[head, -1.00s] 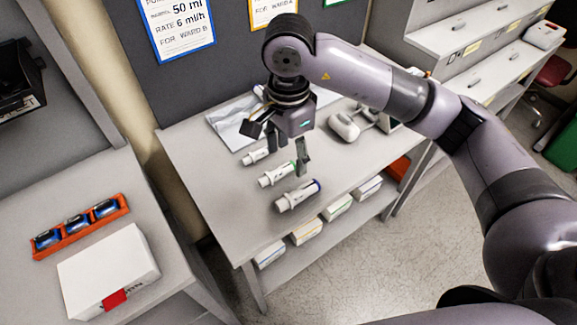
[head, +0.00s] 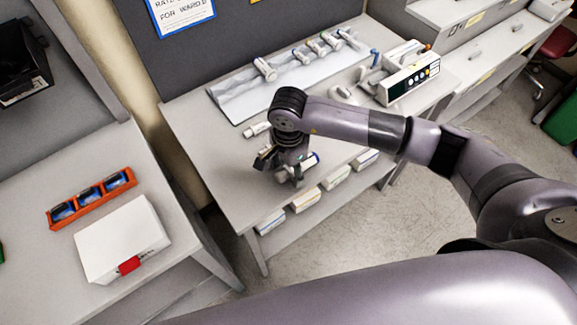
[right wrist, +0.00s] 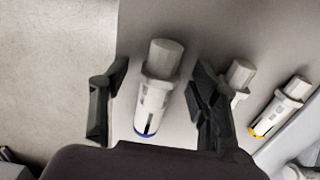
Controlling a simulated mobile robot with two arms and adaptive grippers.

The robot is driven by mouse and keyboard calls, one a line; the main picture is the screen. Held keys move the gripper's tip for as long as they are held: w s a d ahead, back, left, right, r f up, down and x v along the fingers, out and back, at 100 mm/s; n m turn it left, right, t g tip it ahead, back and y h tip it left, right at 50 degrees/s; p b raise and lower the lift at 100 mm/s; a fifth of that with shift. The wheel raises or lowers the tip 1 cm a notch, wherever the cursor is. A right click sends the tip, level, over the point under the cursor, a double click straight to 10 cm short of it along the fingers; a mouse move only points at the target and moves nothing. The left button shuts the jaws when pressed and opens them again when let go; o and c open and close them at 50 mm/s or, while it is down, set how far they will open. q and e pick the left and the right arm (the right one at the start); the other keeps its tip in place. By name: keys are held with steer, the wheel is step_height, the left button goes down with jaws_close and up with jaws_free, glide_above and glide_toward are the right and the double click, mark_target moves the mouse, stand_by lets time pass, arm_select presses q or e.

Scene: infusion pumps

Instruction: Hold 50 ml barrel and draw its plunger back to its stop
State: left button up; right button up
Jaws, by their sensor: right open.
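The largest syringe, with a blue ring at one end, seems to be the 50 ml barrel (right wrist: 153,104). The grey plunger end (right wrist: 164,57) points away from the wrist. My left gripper is not in view.
A smaller syringe with a yellow ring (right wrist: 282,106) and another (right wrist: 239,76), partly hidden by a finger, lie beside it. A pale mat (head: 235,105) with several clamp-like items and a device with a display (head: 412,82) are farther back. White boxes (head: 305,200) sit on the shelf below.

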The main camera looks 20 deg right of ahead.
steer(key=shift+f, duration=0.3)
steer(key=shift+c, duration=0.5)
steer(key=c, duration=1.1)
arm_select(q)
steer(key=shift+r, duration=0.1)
arm_select(e)
steer(key=shift+c, duration=0.2)
steer(key=shift+r, duration=0.2)
